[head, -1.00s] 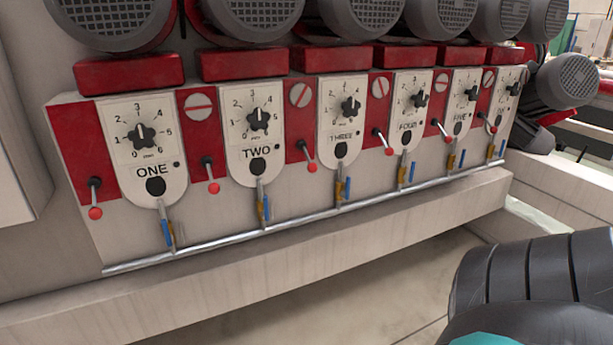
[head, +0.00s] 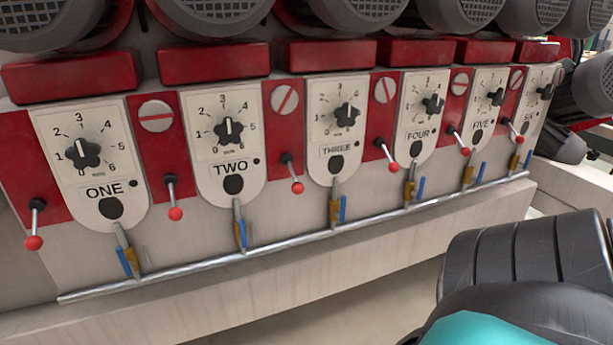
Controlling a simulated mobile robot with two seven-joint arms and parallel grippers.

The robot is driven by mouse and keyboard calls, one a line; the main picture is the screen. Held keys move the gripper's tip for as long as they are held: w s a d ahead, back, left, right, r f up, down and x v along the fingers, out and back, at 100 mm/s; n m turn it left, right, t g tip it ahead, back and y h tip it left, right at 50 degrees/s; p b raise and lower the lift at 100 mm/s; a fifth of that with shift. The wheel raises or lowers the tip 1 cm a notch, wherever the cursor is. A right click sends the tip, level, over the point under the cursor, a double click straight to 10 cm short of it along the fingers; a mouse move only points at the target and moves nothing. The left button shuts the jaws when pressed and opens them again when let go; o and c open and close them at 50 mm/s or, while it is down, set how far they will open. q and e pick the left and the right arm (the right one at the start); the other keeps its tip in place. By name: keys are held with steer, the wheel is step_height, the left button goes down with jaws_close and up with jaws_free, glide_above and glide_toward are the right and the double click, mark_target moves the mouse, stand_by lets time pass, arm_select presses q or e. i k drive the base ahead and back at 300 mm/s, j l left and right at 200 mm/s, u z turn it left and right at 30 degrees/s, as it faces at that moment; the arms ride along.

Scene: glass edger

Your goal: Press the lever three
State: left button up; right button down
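The dial plate marked THREE (head: 337,110) is in the middle of the machine front in the head view. Just left of it, on the red panel between TWO and THREE, is a small lever (head: 292,176) with a dark pivot and a red ball end. It slants down and slightly right. Another such lever (head: 387,154) is right of plate THREE, toward FOUR. Nothing touches either lever. Neither of my grippers shows; only a black and teal part of my own arm is at the lower right.
More levers stand beside plates ONE (head: 88,160), TWO (head: 224,140) and FOUR (head: 422,110). A metal pipe (head: 290,240) with blue-handled valves runs below, above a pale ledge (head: 330,275). Grey motors (head: 355,10) overhang the top. Space directly before the levers looks clear.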

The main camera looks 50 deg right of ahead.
mark_target(297, 188)
steer(key=i+l, duration=0.1)
steer(key=l, duration=1.4)
steer(key=i+u, duration=0.05)
